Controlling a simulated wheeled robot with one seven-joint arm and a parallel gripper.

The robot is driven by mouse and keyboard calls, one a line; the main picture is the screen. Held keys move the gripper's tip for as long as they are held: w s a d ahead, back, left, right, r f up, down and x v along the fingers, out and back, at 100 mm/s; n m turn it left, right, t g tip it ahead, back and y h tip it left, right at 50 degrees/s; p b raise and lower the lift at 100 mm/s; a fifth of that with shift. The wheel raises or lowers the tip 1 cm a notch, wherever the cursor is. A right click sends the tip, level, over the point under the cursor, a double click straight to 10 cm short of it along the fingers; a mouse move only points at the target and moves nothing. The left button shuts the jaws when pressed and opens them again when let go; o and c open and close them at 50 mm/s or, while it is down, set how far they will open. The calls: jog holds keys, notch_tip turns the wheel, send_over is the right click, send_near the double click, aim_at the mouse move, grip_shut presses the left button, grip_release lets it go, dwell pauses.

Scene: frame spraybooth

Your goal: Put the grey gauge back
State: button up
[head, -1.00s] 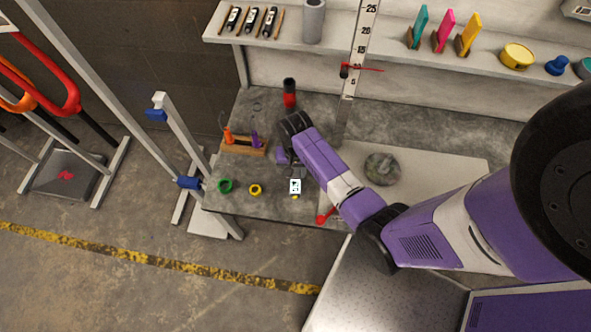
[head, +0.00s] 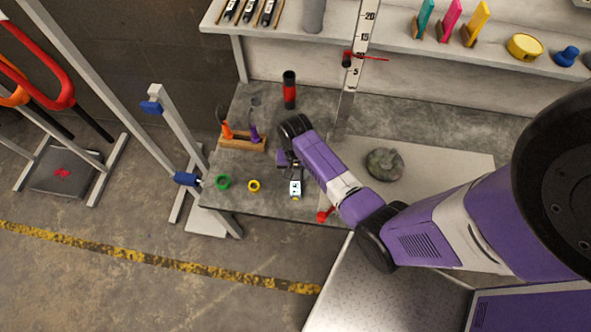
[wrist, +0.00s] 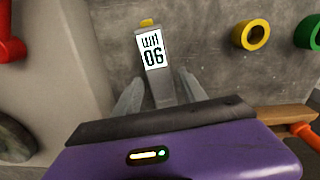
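The grey gauge (wrist: 160,90) has a white display with black marks and a yellow tip. In the wrist view it lies lengthwise, its lower part between the two fingers of my gripper (wrist: 162,82). The display end and tip reach beyond the fingers. Slim gaps seem to show beside it, and I cannot tell whether the fingers touch it. In the head view the gauge (head: 296,188) is at the near edge of the grey table, just below my gripper (head: 287,160). Whether it rests on the table or is slightly raised is unclear.
A green ring (head: 223,182) and a yellow ring (head: 254,186) lie left of the gauge. A wooden holder (head: 242,143) with orange and purple tools stands behind. A red-and-black cylinder (head: 289,90) stands farther back. A red item (head: 325,214) is at the front edge, right.

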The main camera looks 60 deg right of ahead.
jog(key=shift+o, duration=0.3)
notch_tip(320, 180, up, 8)
jog(key=shift+f+p, duration=0.1)
jog(key=shift+p, duration=0.3)
jog(key=w+d+r+n+t+h, duration=0.3)
jog(key=w+r+n+t+h, duration=0.1)
jog(key=w+r+t, duration=0.4)
jog(key=s+a+r+n+t, duration=0.4)
jog(key=s+a+r+t, duration=0.25)
jog(key=a+r, duration=0.45)
jog(key=s+a+r+n+y, duration=0.2)
jog(key=s+a+r, duration=0.3)
jog(key=s, duration=0.4)
jog(key=s+a+r+n+y, duration=0.2)
jog(key=s+a+r, duration=0.3)
jog(key=s, duration=0.5)
jog(key=shift+a+r, duration=0.35)
jog(key=shift+a, duration=0.2)
